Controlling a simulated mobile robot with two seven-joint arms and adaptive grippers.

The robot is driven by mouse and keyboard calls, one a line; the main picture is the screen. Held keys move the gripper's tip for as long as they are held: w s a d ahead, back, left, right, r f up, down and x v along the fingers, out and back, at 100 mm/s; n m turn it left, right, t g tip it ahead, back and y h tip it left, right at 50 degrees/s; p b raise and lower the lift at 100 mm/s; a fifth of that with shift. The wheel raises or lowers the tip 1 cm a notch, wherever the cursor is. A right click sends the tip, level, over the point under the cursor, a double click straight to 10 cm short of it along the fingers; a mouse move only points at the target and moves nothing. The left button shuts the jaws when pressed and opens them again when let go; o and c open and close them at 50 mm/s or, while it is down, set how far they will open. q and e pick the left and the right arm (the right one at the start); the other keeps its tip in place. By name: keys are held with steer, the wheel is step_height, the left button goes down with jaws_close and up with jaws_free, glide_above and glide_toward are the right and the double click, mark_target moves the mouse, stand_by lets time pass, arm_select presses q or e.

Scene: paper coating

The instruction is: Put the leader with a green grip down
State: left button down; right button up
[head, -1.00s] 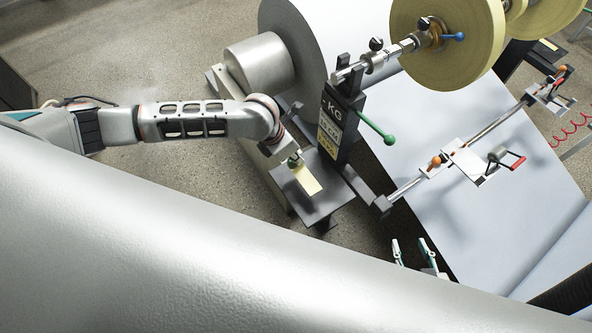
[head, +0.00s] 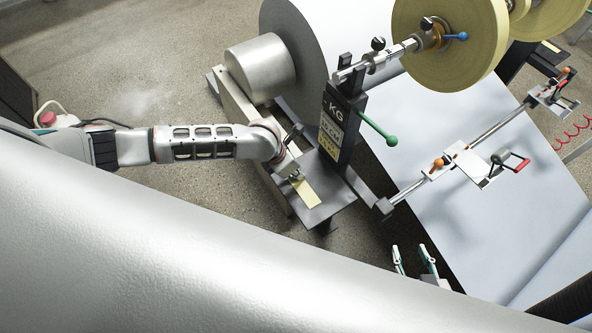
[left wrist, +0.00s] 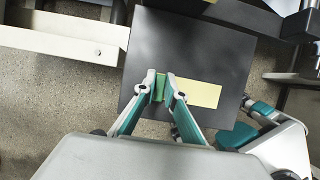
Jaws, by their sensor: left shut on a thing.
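The leader is a pale yellow strip (head: 309,194) with a green grip at one end. It is over the dark grey shelf plate (head: 335,193) beside the roll stand. My left gripper (head: 296,178) is shut on the green grip. In the left wrist view the fingers (left wrist: 164,90) pinch the green grip (left wrist: 159,87), and the yellow strip (left wrist: 203,94) sticks out to the right above the dark plate (left wrist: 195,52). I cannot tell whether the strip touches the plate. My right gripper (head: 414,262) is empty and open, its fingers apart, beside the white web.
A dark post (head: 341,125) with a KG label and a green-knobbed lever (head: 377,130) rises behind the plate. A large white roll (head: 300,55) and yellow tape rolls (head: 450,45) are beyond. A rail (head: 410,187) with a clamp carriage crosses the white web.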

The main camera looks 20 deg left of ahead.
arm_select(q)
steer(key=c, duration=2.1)
jaws_free()
steer(key=shift+a+r, duration=0.1)
steer(key=shift+r, duration=0.15)
steer(key=p+v, duration=0.2)
steer(key=v, duration=0.8)
steer(key=s+d+r+n+t+h, duration=0.25)
steer(key=d+n+h, duration=0.25)
steer(key=d+n, duration=1.1)
steer(key=s+a+f+n+t+y, duration=0.2)
steer(key=s+a+f+n, duration=0.1)
steer(key=a+n, duration=0.5)
steer(key=s+a+f+n+t+y, duration=0.2)
steer(key=s+a+n, duration=0.4)
steer(key=n, duration=0.9)
steer(key=a+f+y, duration=0.1)
steer(key=a+f, duration=0.1)
steer(key=a, duration=0.1)
steer(key=shift+s+f+t, duration=0.2)
steer(key=shift+s+t, duration=0.1)
steer(key=shift+t, duration=0.05)
